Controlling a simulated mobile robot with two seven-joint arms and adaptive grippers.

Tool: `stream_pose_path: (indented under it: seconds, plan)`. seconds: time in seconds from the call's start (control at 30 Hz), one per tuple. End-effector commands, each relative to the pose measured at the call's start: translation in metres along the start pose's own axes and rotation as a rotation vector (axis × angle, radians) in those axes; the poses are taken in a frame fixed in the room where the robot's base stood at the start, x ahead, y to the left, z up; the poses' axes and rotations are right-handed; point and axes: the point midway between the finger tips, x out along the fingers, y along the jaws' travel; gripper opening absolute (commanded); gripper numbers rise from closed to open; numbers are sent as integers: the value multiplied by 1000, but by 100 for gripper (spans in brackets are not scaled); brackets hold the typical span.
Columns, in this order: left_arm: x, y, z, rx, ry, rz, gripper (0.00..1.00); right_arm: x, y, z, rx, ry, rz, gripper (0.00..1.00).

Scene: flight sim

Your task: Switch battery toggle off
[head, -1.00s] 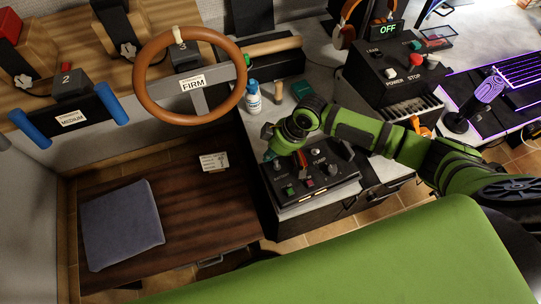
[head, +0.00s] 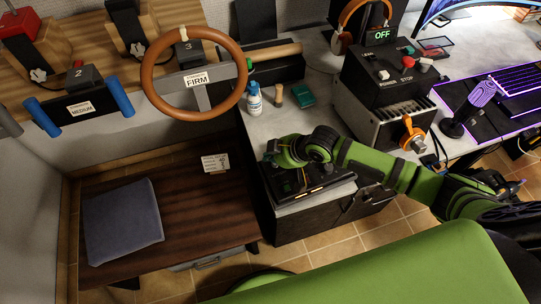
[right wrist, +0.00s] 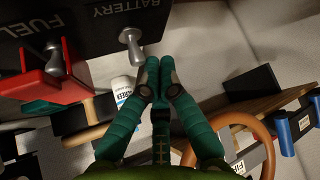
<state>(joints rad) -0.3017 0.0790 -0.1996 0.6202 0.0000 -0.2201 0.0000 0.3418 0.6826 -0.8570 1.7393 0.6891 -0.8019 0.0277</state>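The black switch panel (head: 322,191) sits on the low grey cabinet, mostly covered by my right arm in the head view. In the right wrist view, the battery toggle (right wrist: 131,42) is a silver lever below the word BATTERY. My right gripper (right wrist: 160,62) has its teal fingers together and empty, with the tips just right of the lever and a small gap visible in the picture. Whether they touch it is unclear. In the head view the right gripper (head: 270,156) is at the panel's left end, its fingertips partly hidden. My left gripper is not in view.
The fuel switch with a red guard (right wrist: 54,75) is left of the battery toggle. A white bottle (head: 254,98) and a green box (head: 303,94) stand behind the arm. The steering wheel (head: 194,73) is to the left. A power box (head: 390,70) stands behind right.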

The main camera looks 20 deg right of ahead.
Motion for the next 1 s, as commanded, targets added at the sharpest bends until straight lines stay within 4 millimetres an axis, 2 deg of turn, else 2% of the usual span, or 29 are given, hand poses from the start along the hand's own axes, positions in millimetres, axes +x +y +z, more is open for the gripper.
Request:
stream_pose_path:
  seconds: [0.1,0.4,1.0]
  plan:
    - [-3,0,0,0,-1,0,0,-3,-5,8,-35,76,45,0]
    - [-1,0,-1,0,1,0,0,-6,-8,12,-102,225,132,0]
    - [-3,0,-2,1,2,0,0,-8,-10,14,-129,281,165,0]
